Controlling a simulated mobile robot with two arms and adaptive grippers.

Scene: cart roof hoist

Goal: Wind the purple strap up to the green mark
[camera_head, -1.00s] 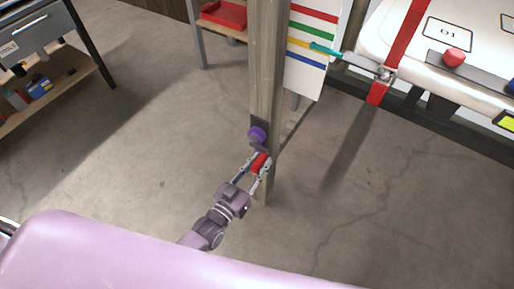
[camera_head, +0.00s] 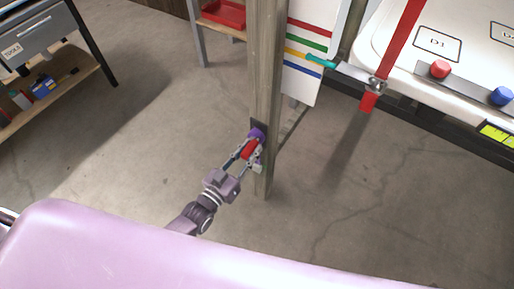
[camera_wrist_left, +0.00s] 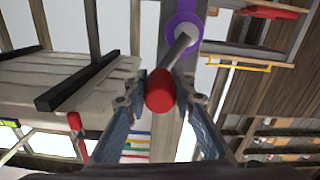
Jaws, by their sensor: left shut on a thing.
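A purple winch hub (camera_head: 257,133) sits on the wooden post (camera_head: 264,70); it also shows in the left wrist view (camera_wrist_left: 184,32). A grey crank arm (camera_wrist_left: 178,52) runs from it to a red handle (camera_head: 249,149). My left gripper (camera_head: 251,150) is shut on the red handle, with a finger on each side of it. A board with a green mark (camera_head: 307,40) stands behind the post, with red above it and yellow and blue below. A teal pointer (camera_head: 320,61) has its tip near the yellow line. My right gripper is not in view.
A white roof panel (camera_head: 400,60) with a red strap (camera_head: 400,40) and red and blue knobs hangs at the right. A tool bench (camera_head: 45,60) stands at the left, and a red tray (camera_head: 224,13) lies behind. The floor around the post is clear.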

